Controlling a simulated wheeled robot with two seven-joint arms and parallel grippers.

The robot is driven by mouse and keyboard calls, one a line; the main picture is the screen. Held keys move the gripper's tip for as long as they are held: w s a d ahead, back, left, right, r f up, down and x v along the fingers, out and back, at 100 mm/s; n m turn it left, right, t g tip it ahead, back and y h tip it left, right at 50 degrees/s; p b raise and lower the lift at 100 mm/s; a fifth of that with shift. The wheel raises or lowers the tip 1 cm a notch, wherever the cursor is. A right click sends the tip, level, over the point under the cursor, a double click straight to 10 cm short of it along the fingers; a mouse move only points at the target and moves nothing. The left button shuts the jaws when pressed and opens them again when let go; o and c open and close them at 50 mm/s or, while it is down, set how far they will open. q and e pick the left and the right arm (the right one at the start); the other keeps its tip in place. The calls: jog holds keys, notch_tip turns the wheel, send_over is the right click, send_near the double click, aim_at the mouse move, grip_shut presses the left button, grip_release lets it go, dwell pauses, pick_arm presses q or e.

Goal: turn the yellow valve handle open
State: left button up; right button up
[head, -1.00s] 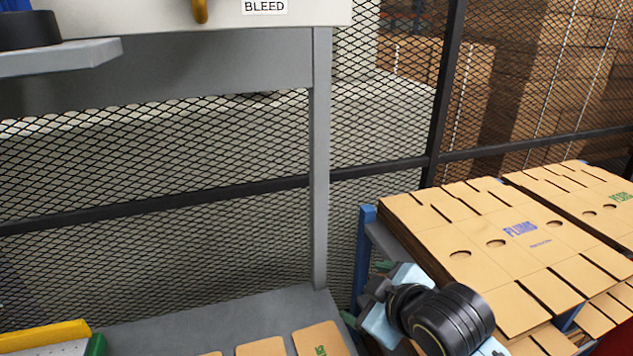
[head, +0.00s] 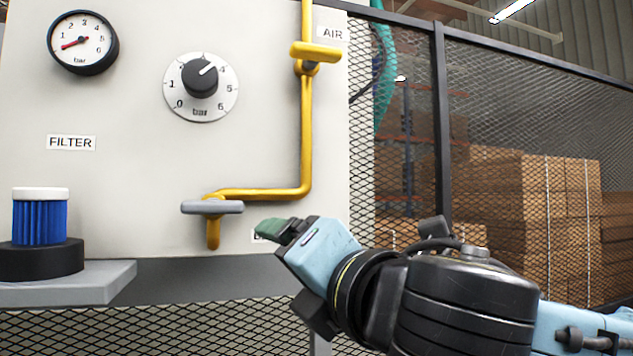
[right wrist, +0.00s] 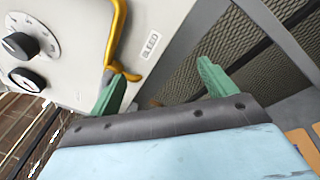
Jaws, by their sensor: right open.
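The yellow valve handle (head: 315,51) is a flat bar set crosswise on the vertical yellow pipe (head: 306,130), beside the AIR label (head: 332,33) on the pale panel. My right gripper (head: 275,231) is below it, at the panel's lower right, in front of part of the BLEED label and apart from the handle. In the right wrist view my right gripper (right wrist: 162,85) is open with two green fingers and nothing between them. The yellow handle cannot be made out there; the lower pipe (right wrist: 118,32) and BLEED label (right wrist: 150,45) show. My left gripper is not in view.
A grey handle (head: 212,207) sits on the lower yellow outlet, left of my right gripper. The panel also bears a pressure gauge (head: 83,43) and a black knob (head: 199,79). A blue filter (head: 40,218) stands on a grey shelf (head: 75,288). Mesh fencing (head: 540,110) stands behind.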

jog(key=s+d+r+n+t, duration=0.25)
jog(key=r+n, duration=0.25)
jog(key=r, duration=0.7)
jog(key=n+t+h, duration=0.2)
jog(key=t, duration=0.1)
send_near(319, 50)
jog(key=p+x, duration=0.5)
jog(key=x, duration=0.5)
jog(key=shift+w+a+r, duration=0.1)
jog(key=shift+w, duration=0.45)
jog(key=c, duration=1)
